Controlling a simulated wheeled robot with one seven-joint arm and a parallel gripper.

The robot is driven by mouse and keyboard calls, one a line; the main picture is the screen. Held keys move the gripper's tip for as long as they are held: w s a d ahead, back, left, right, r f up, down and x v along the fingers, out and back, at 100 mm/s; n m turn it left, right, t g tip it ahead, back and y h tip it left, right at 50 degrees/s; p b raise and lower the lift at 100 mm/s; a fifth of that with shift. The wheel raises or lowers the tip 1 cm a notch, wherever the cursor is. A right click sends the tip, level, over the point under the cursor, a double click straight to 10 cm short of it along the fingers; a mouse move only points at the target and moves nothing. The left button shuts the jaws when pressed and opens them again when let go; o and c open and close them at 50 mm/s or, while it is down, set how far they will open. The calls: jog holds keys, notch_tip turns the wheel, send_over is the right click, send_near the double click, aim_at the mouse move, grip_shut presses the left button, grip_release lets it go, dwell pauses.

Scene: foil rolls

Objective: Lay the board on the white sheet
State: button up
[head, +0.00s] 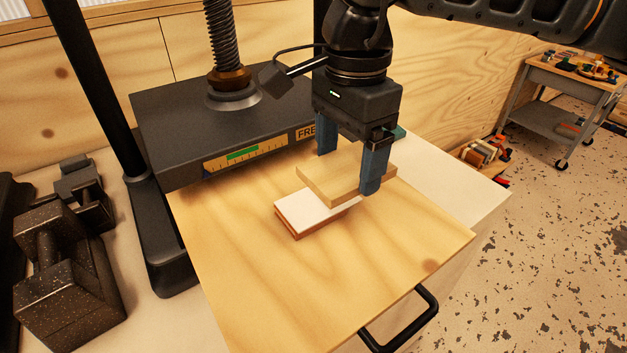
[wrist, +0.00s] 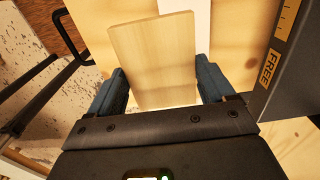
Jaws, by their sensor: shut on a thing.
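A pale wooden board (head: 340,172) is held between the two blue fingers of my gripper (head: 350,170). It hangs roughly level above the white sheet (head: 305,208) and covers part of it. In the head view the sheet lies on a reddish-brown block (head: 295,232) on the wooden panel. In the wrist view the board (wrist: 155,60) fills the space between my fingertips (wrist: 160,90), and a strip of the white sheet (wrist: 197,35) shows beside it. Whether the board touches the sheet cannot be told for certain; a gap seems to show.
A wooden panel (head: 250,260) with a black handle (head: 405,325) lies under the stack. A dark press plate (head: 170,140) with a screw and a gauge stands behind it. Dark metal weights (head: 65,270) sit at the left. The panel's front part is clear.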

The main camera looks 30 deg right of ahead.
jog(key=p, duration=0.1)
send_over(307, 206)
notch_tip(307, 206, down, 4)
jog(key=shift+r, duration=0.25)
notch_tip(307, 206, down, 3)
jog(key=shift+p, duration=0.65)
jog(key=shift+f, duration=0.45)
jog(key=shift+f, duration=0.2)
jog(key=o, duration=0.9)
jog(key=shift+r, duration=0.1)
jog(key=shift+r, duration=0.25)
notch_tip(307, 206, up, 12)
jog(key=b, duration=0.2)
jog(key=shift+f+b, duration=0.1)
jog(key=shift+b, duration=0.2)
